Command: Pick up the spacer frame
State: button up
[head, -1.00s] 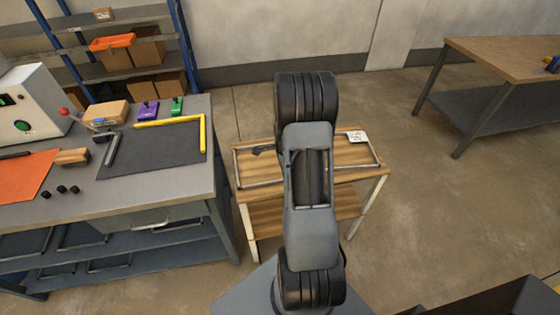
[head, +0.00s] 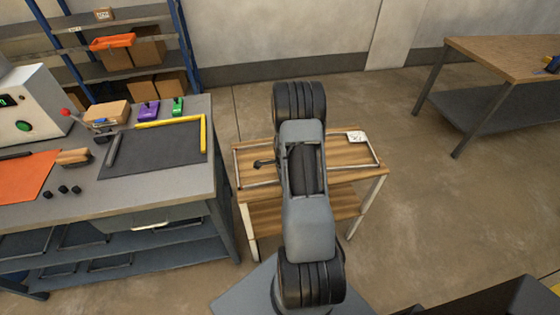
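The spacer frame (head: 262,184), a thin silver-grey rectangular frame, lies flat on the small wooden table (head: 345,174). Its left and right ends show, and its middle is hidden behind my arm. My gripper (head: 263,163) shows only as a small dark piece left of my arm, over the left part of the frame. The rest of it is hidden by the arm. I cannot tell whether it touches the frame or whether its fingers are open.
A grey workbench (head: 190,190) with a dark mat (head: 150,150), yellow L-shaped stop (head: 203,133) and control box stands close on the left. Another table (head: 500,58) is far right. Floor between is clear.

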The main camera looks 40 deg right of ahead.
grip_shut()
dwell(0.4)
